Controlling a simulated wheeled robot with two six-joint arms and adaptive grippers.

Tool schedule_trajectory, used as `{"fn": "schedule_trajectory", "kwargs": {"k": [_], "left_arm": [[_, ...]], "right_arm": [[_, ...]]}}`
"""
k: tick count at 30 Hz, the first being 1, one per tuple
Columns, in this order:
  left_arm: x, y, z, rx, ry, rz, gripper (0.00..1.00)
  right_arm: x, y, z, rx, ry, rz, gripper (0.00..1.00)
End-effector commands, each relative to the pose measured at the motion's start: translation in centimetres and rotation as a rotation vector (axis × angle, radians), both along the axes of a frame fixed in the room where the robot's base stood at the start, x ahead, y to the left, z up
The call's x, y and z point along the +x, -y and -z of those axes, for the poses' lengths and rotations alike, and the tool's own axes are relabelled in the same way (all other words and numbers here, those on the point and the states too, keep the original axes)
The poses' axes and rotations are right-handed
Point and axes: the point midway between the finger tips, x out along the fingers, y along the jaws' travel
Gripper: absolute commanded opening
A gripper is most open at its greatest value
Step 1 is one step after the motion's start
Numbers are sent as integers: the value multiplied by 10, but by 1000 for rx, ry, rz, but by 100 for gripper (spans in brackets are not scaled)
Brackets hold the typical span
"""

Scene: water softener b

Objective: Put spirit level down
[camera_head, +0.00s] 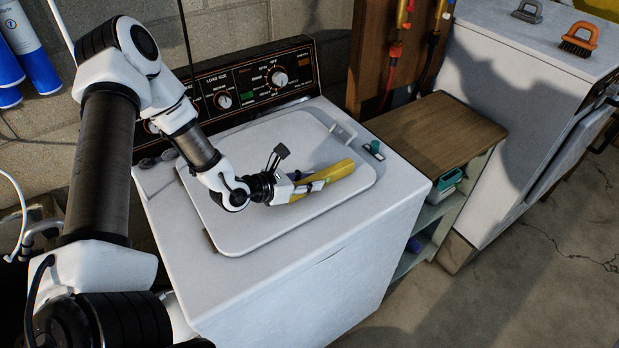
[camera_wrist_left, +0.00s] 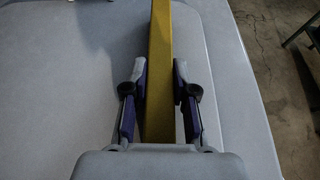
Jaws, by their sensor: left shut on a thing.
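The yellow spirit level (camera_head: 334,174) is over the white lid of the washing machine (camera_head: 235,236), pointing to the upper right in the head view. My left gripper (camera_head: 316,185) is shut on it. In the left wrist view the level (camera_wrist_left: 160,60) runs lengthwise between the two fingers of my left gripper (camera_wrist_left: 160,90). The gripper hides part of the level. I cannot tell whether the level touches the lid. My right gripper is not in view.
A small teal and dark object (camera_head: 374,148) and a light bracket-like piece (camera_head: 343,132) are at the back right of the machine top. The control panel (camera_head: 255,85) rises behind. A wooden-topped shelf (camera_head: 440,130) stands to the right. The lid's front is clear.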

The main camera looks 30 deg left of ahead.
Motion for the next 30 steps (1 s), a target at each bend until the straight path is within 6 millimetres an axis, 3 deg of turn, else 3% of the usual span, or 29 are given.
{"fn": "schedule_trajectory", "kwargs": {"k": [9, 10, 12, 23, 30], "left_arm": [[0, 0, 4, -2, 1, 0, 0], [0, 0, 4, -2, 1, 0, 30], [0, 0, 3, -2, 1, 0, 51], [0, 0, -4, -2, 1, -2, 51], [-28, -12, -16, -12, 3, -7, 51]], "right_arm": [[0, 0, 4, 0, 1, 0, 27], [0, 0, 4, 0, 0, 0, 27], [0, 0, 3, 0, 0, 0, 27], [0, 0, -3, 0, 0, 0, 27], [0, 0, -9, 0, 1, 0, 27]]}}
